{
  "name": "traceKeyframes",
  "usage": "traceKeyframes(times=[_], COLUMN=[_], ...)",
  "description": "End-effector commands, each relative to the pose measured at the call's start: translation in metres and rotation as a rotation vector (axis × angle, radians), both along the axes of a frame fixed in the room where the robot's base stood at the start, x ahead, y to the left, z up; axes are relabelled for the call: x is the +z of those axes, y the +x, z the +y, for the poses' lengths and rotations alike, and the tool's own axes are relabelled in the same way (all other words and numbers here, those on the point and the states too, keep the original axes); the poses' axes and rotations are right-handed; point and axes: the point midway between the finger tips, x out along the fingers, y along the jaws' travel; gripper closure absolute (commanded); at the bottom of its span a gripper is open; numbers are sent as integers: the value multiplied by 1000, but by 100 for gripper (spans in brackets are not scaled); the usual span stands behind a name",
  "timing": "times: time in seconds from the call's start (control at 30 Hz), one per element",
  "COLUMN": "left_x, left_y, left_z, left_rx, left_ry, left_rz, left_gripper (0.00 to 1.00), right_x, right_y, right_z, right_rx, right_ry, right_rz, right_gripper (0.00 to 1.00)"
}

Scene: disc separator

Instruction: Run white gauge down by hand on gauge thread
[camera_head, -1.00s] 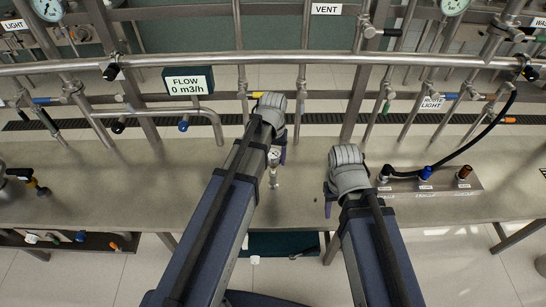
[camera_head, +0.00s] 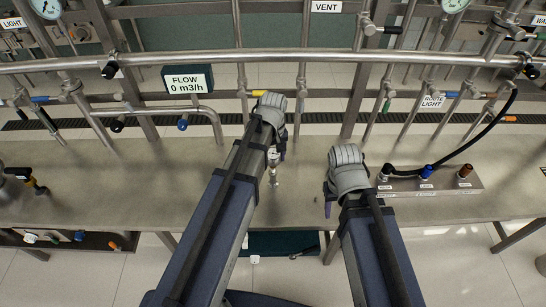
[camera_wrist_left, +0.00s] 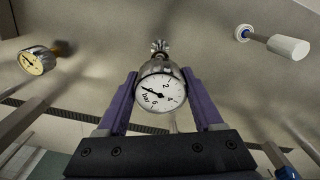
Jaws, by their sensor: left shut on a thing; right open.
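The white gauge has a round white dial marked in bar and a metal case. In the left wrist view the white gauge (camera_wrist_left: 160,93) sits between the two purple fingers of my left gripper (camera_wrist_left: 159,76), which is shut on it. A metal stem and fitting, the gauge thread (camera_wrist_left: 160,47), shows beyond it. In the head view the gauge (camera_head: 273,158) is partly hidden by my left gripper (camera_head: 277,154), above the upright thread fitting (camera_head: 274,178) on the bench. I cannot tell how far they are engaged. My right gripper (camera_head: 328,207) is open and empty, right of the gauge.
The steel bench (camera_head: 120,185) is clear around the gauge. A panel with coloured knobs (camera_head: 430,180) and a black hose lies at the right. Pipes and a flow display (camera_head: 188,79) stand behind. The left wrist view also shows a yellowish gauge (camera_wrist_left: 38,60) and a white-capped part (camera_wrist_left: 288,47).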

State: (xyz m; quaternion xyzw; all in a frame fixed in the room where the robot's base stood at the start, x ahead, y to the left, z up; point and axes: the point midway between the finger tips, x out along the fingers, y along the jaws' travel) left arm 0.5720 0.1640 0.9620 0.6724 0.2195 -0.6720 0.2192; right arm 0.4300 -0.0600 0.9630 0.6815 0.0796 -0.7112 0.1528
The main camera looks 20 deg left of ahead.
Motion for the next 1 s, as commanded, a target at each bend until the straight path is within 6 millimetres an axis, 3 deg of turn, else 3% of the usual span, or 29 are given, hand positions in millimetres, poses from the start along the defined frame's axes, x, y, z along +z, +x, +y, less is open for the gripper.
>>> traceKeyframes(times=[0.2,0.47,0.8,1.0], left_x=[0,0,0,0], left_y=[0,0,1,1], left_z=[0,0,-1,-1], left_rx=[217,286,628,656], left_ry=[0,0,1,1], left_rz=[0,0,0,0], left_gripper=[99,99,99,99], right_x=[0,0,0,0], right_y=[0,0,0,0], right_z=[0,0,0,0], right_rx=[0,0,0,0], right_ry=[0,0,0,0], right_rz=[0,0,0,0], right_gripper=[50,50,50,50])
